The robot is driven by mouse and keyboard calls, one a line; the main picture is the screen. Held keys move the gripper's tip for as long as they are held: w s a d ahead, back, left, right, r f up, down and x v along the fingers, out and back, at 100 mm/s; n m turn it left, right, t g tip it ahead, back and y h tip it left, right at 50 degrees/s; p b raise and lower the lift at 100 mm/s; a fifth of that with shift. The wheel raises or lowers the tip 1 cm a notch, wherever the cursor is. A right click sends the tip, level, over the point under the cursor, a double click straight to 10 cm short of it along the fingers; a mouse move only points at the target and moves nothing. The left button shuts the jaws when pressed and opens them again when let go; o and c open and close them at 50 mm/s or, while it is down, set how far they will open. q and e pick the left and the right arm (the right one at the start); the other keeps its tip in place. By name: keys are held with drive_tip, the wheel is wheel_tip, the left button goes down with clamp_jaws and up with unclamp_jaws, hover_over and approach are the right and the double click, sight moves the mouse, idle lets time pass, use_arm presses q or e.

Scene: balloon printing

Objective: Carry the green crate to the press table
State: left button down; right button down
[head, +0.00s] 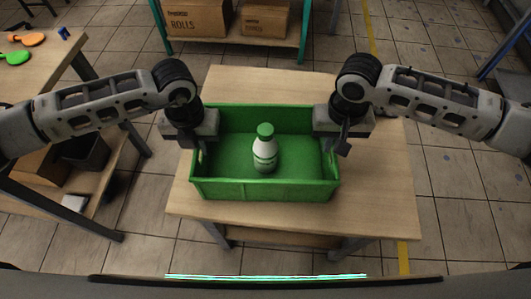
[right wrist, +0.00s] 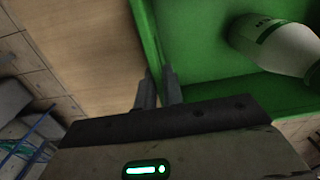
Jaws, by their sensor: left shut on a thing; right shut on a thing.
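The green crate (head: 264,190) sits on a small wooden table (head: 385,190) in the middle of the head view. A white bottle with a green cap (head: 265,152) stands upright inside it. My left gripper (head: 188,142) is shut on the crate's left wall. My right gripper (head: 342,145) is shut on the crate's right wall. In the right wrist view the fingers (right wrist: 159,92) straddle the green wall (right wrist: 152,40), and the bottle (right wrist: 280,45) shows inside the crate. Whether the crate's bottom touches the table is hard to tell.
Another wooden table (head: 40,65) at the left holds orange and green paddle-shaped items. A shelf with green posts and cardboard boxes (head: 195,17) stands at the back. A dark bin (head: 88,152) is under the left table. Tiled floor (head: 445,200) is open at the right.

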use_arm(q)
drive_tip(key=shift+r, duration=0.15)
use_arm(e)
drive_tip(key=shift+r, duration=0.15)
